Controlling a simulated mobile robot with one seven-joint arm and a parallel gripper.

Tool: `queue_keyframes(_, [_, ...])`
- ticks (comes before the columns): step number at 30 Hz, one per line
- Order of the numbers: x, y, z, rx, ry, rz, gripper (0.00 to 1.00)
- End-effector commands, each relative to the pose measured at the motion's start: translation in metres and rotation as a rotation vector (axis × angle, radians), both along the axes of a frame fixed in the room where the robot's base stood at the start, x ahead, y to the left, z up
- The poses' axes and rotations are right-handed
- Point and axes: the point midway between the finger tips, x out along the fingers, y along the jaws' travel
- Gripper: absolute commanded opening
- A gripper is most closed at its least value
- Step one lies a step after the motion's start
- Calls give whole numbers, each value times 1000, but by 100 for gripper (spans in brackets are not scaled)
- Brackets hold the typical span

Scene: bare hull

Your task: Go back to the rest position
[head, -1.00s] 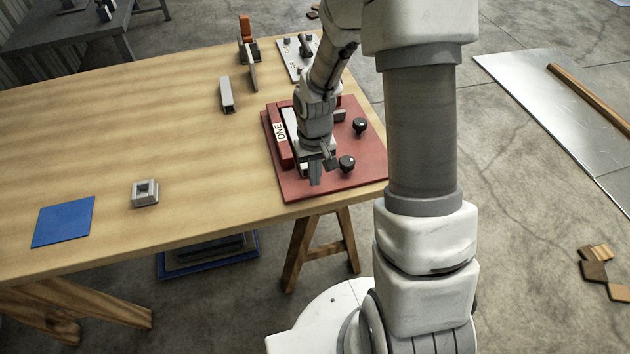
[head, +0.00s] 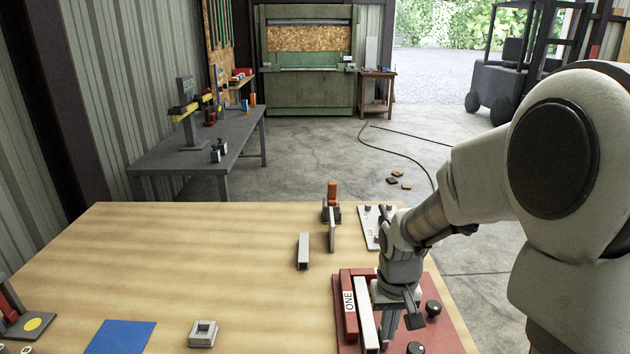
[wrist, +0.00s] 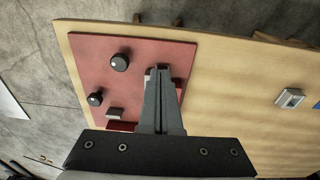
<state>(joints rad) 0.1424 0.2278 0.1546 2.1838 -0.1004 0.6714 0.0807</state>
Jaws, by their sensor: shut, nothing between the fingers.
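My gripper (head: 400,322) hangs over the red board (head: 440,291) at the right front of the wooden table. The board carries a red block labelled ONE, a pale bar (head: 367,312) beside it and black knobs (head: 433,308). In the wrist view my gripper (wrist: 160,72) points over the red board (wrist: 88,55) with its fingers together and nothing between them. The wrist hides part of the board in the head view, and I cannot tell the fingertips' height above it.
A grey square block (head: 203,333) and a blue mat (head: 121,338) lie at the table's front left. A grey channel piece (head: 303,251), an orange-handled clamp (head: 332,205) and a white plate (head: 374,225) stand behind the board. The table's middle (head: 230,260) is clear.

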Motion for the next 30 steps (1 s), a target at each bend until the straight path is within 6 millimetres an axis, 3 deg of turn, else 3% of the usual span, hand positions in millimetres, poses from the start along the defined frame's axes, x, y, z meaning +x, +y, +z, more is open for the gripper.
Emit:
queue_keyframes(1, [-5, 0, 18, -9, -31, 1, 0])
queue_keyframes(6, [-27, -1, 65, -24, -109, -2, 0])
queue_keyframes(15, [-78, 1, 128, -24, -246, -6, 0])
queue_keyframes(21, [-115, 3, 156, -5, -339, -3, 0])
queue_keyframes(30, [-151, 7, 172, 24, -421, 3, 0])
